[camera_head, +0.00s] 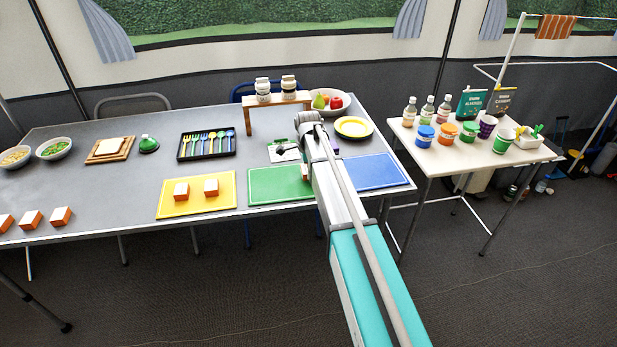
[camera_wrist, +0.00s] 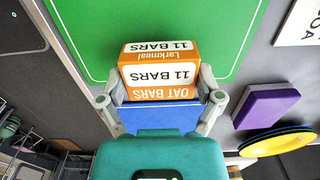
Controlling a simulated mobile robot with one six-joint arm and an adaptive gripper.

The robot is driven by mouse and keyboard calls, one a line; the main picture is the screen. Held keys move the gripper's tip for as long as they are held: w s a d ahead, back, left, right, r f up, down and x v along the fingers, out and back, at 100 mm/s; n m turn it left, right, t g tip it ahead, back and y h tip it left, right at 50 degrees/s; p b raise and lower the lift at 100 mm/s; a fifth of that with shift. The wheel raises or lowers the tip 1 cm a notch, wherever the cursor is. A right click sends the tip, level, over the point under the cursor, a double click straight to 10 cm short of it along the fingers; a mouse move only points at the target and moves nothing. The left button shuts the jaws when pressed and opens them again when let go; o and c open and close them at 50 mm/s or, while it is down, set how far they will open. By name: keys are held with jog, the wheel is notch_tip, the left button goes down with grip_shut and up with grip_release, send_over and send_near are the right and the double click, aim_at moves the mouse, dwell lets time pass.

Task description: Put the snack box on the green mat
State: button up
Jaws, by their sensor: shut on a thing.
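The snack box (camera_wrist: 160,68) is orange and white, with "OAT BARS" and "11 BARS" printed on it. In the wrist view my gripper (camera_wrist: 160,80) is shut on it, one finger on each side. The green mat (camera_head: 268,186) lies on the long grey table between a yellow mat and a blue mat. In the wrist view the green mat (camera_wrist: 190,18) spreads behind the box, which overlaps its area. In the head view my arm hides most of the box and part of the mat's right side. I cannot tell whether the box touches the mat.
The yellow mat (camera_head: 225,195) holds two similar boxes; the blue mat (camera_head: 375,172) is bare. More similar boxes stand at the table's left end. A small wooden shelf (camera_head: 248,118), a cutlery tray (camera_head: 206,157) and a yellow plate (camera_head: 353,127) stand farther back. A purple block (camera_wrist: 265,104) is nearby.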

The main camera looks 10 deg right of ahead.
jog(key=shift+f+b, duration=0.45)
jog(key=shift+f, duration=0.3)
jog(key=shift+f, duration=0.1)
jog(key=o, duration=0.9)
notch_tip(320, 180, up, 12)
jog(key=p, duration=1.2)
jog(key=shift+s, duration=0.1)
dwell(0.3)
